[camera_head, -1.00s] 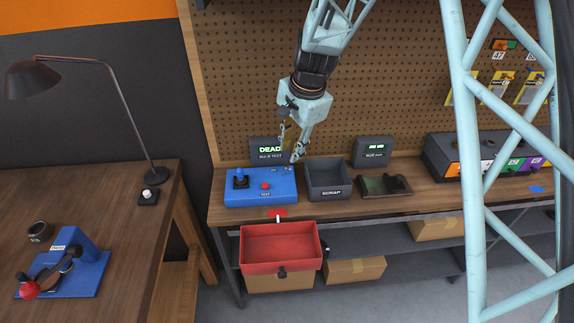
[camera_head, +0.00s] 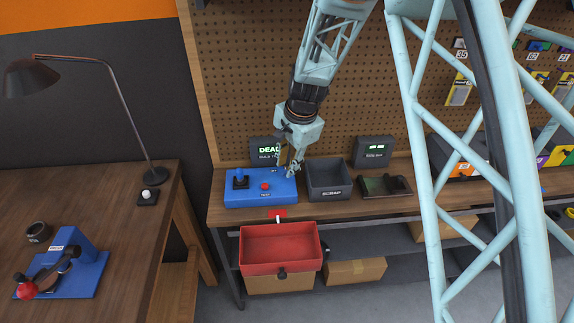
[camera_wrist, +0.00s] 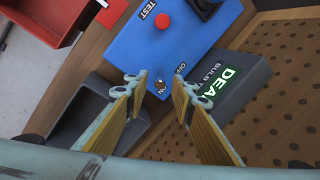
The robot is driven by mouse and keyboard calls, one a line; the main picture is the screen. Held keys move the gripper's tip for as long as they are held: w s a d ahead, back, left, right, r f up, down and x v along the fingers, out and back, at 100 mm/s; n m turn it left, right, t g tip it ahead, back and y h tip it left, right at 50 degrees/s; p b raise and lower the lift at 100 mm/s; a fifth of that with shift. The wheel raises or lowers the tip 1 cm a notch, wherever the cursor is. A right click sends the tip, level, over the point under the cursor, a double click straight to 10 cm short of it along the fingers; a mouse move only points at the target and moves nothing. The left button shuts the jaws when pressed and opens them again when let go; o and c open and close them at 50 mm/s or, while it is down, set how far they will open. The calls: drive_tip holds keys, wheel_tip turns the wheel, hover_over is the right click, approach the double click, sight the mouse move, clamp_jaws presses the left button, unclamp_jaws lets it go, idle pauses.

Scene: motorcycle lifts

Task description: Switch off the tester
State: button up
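The tester is a blue box (camera_head: 262,199) on the bench, with a red TEST button (camera_head: 265,186) and a dark socket with a lever or bulb holder at its left. A display behind it (camera_wrist: 229,88) reads "DEAD" in green, with "BULB TEST" below. In the wrist view a small switch (camera_wrist: 161,87) near the box's edge sits between "OFF" and "ON" labels. My gripper (camera_wrist: 159,93) is open and empty, its fingers on either side of the switch in that view. In the head view my gripper (camera_head: 291,172) is over the tester's back right corner. Contact cannot be told.
A grey SCRAP bin (camera_head: 328,192) stands right of the tester, with a dark tray (camera_head: 385,196) beyond it. A second display (camera_head: 373,150) stands behind. A red bin (camera_head: 280,264) hangs at the front. The pegboard (camera_head: 235,105) rises close behind.

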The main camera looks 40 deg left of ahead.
drive_tip(key=shift+c, duration=0.3)
clamp_jaws()
